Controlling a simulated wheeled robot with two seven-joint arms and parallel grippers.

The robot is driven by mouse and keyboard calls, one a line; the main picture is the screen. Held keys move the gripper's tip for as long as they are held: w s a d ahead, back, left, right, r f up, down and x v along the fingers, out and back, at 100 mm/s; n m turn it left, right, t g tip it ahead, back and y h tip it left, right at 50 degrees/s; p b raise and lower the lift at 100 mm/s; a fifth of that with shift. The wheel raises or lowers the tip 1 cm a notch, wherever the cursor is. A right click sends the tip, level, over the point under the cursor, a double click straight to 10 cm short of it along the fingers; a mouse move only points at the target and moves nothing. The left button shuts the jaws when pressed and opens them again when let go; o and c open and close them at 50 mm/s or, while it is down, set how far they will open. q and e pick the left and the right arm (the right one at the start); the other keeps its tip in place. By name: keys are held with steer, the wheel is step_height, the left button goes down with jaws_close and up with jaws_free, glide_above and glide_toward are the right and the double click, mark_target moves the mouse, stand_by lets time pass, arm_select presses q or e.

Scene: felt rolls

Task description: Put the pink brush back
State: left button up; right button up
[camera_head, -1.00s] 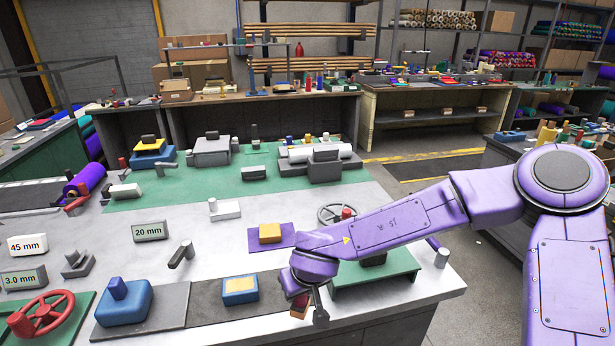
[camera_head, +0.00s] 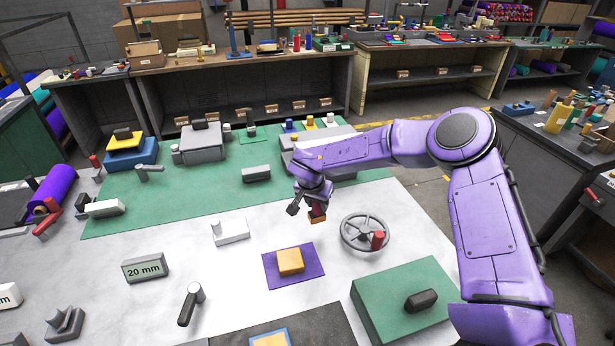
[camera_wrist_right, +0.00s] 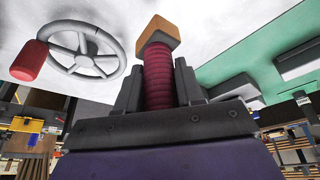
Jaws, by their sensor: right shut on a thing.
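My right gripper (camera_head: 306,203) is above the white part of the workbench, behind the purple felt piece (camera_head: 273,281). It is shut on the pink brush, which has a dark pink ribbed handle and a tan-orange block end. In the head view only the lower part of the brush (camera_head: 318,217) shows below the fingers. In the right wrist view the brush (camera_wrist_right: 158,75) stands between the two dark fingers (camera_wrist_right: 158,90), its block end outward. My left gripper is not in view.
A grey handwheel with a red knob (camera_head: 365,233) is just right of the brush. An orange block (camera_head: 290,261) lies on the purple felt. A green box (camera_head: 405,300) is at front right. Small blue, yellow and white pieces (camera_head: 310,123) stand at the back of the green mat (camera_head: 222,205).

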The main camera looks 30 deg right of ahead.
mark_target(320, 214)
steer(key=shift+w+d+r+m, duration=0.25)
steer(key=shift+w+d+m, duration=0.05)
steer(key=shift+w+d, duration=0.25)
steer(key=s, duration=0.1)
steer(key=s+r, duration=0.1)
steer(key=shift+s+a+r, duration=0.1)
steer(key=shift+s+r, duration=0.1)
steer(key=shift+s, duration=0.1)
steer(key=shift+f, duration=0.35)
steer(key=f, duration=0.1)
steer(key=w+f+b, duration=0.1)
steer(key=f, duration=0.1)
steer(key=f+b, duration=0.1)
steer(key=f, duration=0.1)
steer(key=shift+w+f, duration=0.1)
steer(key=shift+w, duration=0.3)
steer(key=shift+s+f+b, duration=0.4)
steer(key=shift+b, duration=0.05)
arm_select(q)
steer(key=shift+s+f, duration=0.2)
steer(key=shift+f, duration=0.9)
arm_select(e)
steer(key=shift+w+f, duration=0.1)
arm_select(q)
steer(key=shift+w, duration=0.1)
arm_select(e)
steer(key=shift+w+f, duration=0.1)
steer(key=shift+w, duration=0.05)
steer(key=shift+s, duration=0.2)
